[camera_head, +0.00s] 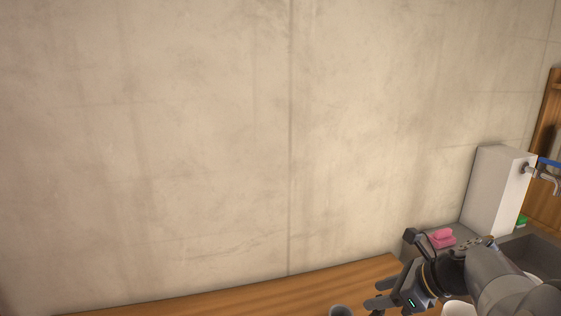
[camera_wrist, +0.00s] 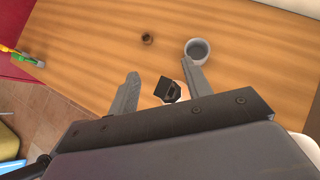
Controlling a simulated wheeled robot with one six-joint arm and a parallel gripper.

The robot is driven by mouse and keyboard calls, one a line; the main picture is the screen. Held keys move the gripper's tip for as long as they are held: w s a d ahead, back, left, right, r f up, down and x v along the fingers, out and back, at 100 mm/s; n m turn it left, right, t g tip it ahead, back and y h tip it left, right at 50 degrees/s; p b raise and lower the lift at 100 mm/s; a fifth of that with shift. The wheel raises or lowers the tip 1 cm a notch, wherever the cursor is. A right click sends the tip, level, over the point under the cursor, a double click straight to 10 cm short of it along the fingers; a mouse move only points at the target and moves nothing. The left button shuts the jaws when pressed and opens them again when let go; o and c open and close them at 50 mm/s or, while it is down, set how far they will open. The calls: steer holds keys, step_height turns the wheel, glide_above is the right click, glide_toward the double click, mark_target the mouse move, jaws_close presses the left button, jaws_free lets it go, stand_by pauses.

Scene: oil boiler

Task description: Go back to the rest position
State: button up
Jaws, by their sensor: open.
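My gripper (camera_head: 377,296) is at the lower right in the head view, over the right end of a wooden counter. Its two fingers also show in the wrist view (camera_wrist: 160,84), spread apart with no object held between them. Below it on the wooden counter (camera_wrist: 95,45) stands a grey-white cup (camera_wrist: 198,49), beyond the right fingertip and apart from it as far as I can tell. A small dark object (camera_wrist: 172,90) shows between the fingers, lower down; I cannot tell what it is.
A small brown round item (camera_wrist: 147,39) lies on the counter. A green and yellow item (camera_wrist: 27,58) lies at the left. In the head view, a white box-shaped unit (camera_head: 493,190), pink items (camera_head: 441,238) and a sink (camera_head: 530,252) are at the right. A bare wall (camera_head: 200,130) fills the rest.

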steer(key=shift+r+p, duration=1.5)
steer(key=shift+r, duration=0.95)
steer(key=shift+f, duration=0.1)
